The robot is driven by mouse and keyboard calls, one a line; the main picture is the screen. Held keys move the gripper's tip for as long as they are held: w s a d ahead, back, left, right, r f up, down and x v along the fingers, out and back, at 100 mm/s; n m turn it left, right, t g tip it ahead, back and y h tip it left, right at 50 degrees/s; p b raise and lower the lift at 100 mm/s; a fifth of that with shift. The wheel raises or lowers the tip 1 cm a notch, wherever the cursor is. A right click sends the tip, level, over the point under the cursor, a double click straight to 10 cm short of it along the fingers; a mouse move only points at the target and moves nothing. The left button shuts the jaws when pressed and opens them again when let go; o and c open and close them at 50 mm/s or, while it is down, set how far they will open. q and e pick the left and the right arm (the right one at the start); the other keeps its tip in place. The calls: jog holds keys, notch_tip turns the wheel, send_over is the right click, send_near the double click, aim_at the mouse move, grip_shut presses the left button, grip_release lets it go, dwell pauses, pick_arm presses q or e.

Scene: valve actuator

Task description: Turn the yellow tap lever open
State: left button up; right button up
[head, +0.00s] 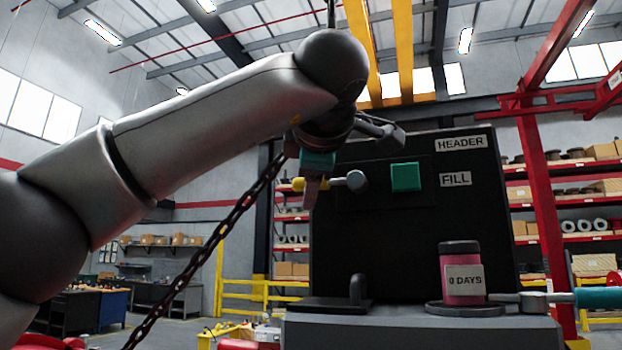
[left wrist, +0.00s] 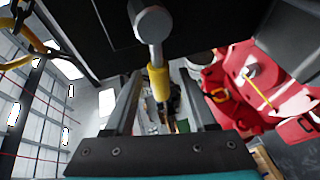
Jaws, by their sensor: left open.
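The yellow tap lever (head: 298,184) sticks out to the left from a grey round hub (head: 356,181) on the front of a black panel. My left gripper (head: 312,186) is at the lever, and its fingers partly hide it. In the left wrist view the yellow lever (left wrist: 158,84) runs between the two open fingers of my left gripper (left wrist: 160,92), below the grey hub (left wrist: 153,23). A gap shows on each side of the lever; I cannot tell whether either finger touches it. My right gripper is not in view.
The black panel (head: 415,235) carries a green square (head: 406,177) and HEADER and FILL labels. A pink jar (head: 460,270) marked 0 DAYS stands on the grey bench (head: 400,335). A teal-handled rod (head: 598,297) lies right of it. A chain (head: 210,243) hangs at left.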

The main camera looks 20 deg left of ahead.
pick_arm(q)
jog(key=shift+w+a+f, duration=0.1)
jog(key=shift+w+a, duration=0.05)
jog(key=shift+w, duration=0.2)
jog(key=shift+c, duration=0.3)
grip_shut()
dwell(0.9)
